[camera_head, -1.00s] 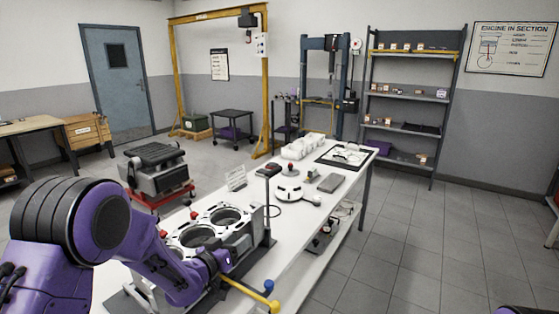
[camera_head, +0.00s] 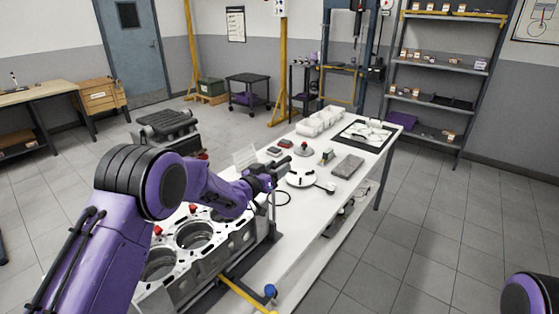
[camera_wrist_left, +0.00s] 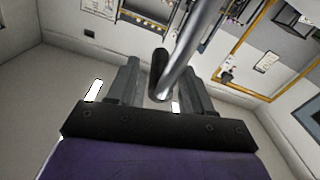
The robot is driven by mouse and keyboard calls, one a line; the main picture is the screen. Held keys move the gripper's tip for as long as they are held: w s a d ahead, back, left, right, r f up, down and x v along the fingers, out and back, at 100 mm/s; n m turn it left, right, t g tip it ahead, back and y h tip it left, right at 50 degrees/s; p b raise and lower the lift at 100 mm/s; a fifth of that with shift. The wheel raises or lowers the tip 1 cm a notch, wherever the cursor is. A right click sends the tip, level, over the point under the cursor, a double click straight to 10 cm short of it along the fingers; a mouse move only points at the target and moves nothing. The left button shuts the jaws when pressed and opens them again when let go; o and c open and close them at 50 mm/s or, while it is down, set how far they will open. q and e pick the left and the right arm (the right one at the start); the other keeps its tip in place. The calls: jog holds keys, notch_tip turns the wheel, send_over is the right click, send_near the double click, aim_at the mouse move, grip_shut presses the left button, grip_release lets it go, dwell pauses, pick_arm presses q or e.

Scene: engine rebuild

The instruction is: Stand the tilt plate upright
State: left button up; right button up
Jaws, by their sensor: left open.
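My left gripper (camera_head: 274,171) is open at the top of an upright metal post beside the engine block (camera_head: 215,245). In the left wrist view, a shiny rod (camera_wrist_left: 184,68) with a black grip (camera_wrist_left: 158,70) passes between the open fingers (camera_wrist_left: 160,66); I cannot tell whether it touches them. The block's deck, with large round bores, faces up. A dark plate (camera_head: 262,247) shows at the block's right foot; I cannot tell for sure whether it is the tilt plate. My left forearm hides part of the block. My right gripper is out of view.
A yellow bar (camera_head: 240,291) with a blue knob (camera_head: 270,291) juts out at the bench's front.

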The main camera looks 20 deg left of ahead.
pick_arm(q)
jog(key=shift+x, duration=0.85)
jog(key=shift+a, duration=0.1)
grip_shut()
jog(key=shift+f, duration=0.1)
